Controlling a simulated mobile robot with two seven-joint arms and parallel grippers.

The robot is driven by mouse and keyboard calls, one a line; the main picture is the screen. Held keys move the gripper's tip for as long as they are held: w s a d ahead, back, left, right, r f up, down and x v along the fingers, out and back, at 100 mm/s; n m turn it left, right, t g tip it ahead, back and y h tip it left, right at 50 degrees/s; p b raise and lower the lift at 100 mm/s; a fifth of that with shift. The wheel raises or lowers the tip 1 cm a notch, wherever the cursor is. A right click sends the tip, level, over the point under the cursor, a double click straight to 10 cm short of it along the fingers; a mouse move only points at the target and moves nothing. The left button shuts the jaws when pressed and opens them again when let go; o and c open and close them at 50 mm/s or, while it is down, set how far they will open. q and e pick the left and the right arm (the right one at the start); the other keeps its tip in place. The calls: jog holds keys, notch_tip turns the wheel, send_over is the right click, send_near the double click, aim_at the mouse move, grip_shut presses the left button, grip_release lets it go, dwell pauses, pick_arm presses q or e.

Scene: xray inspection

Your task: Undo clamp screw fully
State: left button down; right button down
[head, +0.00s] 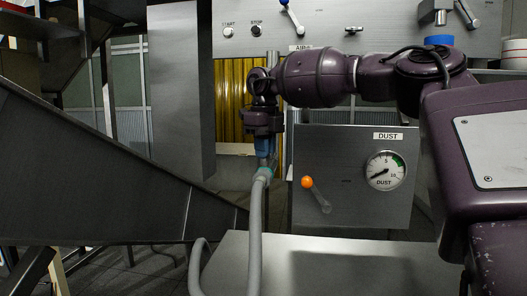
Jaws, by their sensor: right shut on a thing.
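My right gripper (264,140) reaches in from the right and points down near the middle of the view. My left gripper is not in view.
A grey panel with a dust gauge (386,171) and an orange-knobbed lever (308,182) stands right of the hose. A pale table top (320,265) lies below. A dark sloping metal chute (100,170) fills the left. Yellow strips (232,95) hang behind.

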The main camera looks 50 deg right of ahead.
jog(key=n, duration=0.6)
jog(key=shift+n, duration=0.3)
dwell(0.4)
jog(key=c, duration=1.2)
grip_release()
jog(key=shift+c, duration=0.2)
jog(key=shift+r, duration=0.1)
notch_tip(320, 180, up, 11)
jog(key=shift+f, duration=0.2)
